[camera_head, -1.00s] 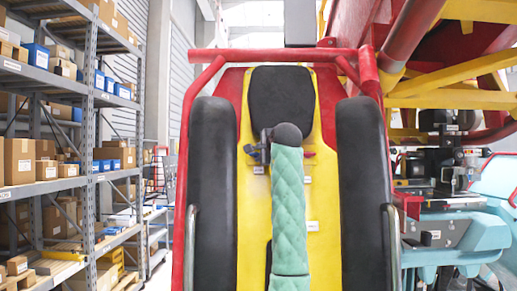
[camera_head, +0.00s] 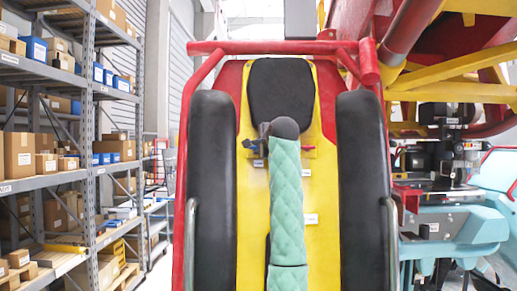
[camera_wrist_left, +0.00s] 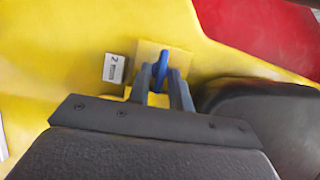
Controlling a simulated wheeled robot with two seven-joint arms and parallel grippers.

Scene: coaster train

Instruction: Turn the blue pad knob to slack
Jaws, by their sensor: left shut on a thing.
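The blue pad knob (camera_wrist_left: 161,62) stands on a small yellow square block on the yellow seat back, in the left wrist view. A white label (camera_wrist_left: 115,68) marked "2" is beside it. My left gripper (camera_wrist_left: 160,84) is shut on the knob, one grey finger on each side. In the head view my left gripper (camera_head: 254,146) is small and dark beside the rounded end of my mint quilted arm, just below the black head pad (camera_head: 281,90). The knob cannot be made out there. My right gripper is not in view.
Long black restraint pads (camera_head: 212,190) and (camera_head: 361,190) flank the yellow seat back (camera_head: 313,190), inside a red tube frame (camera_head: 275,50). Shelves with boxes (camera_head: 88,100) stand at the left. Teal machinery (camera_head: 455,232) is at the right.

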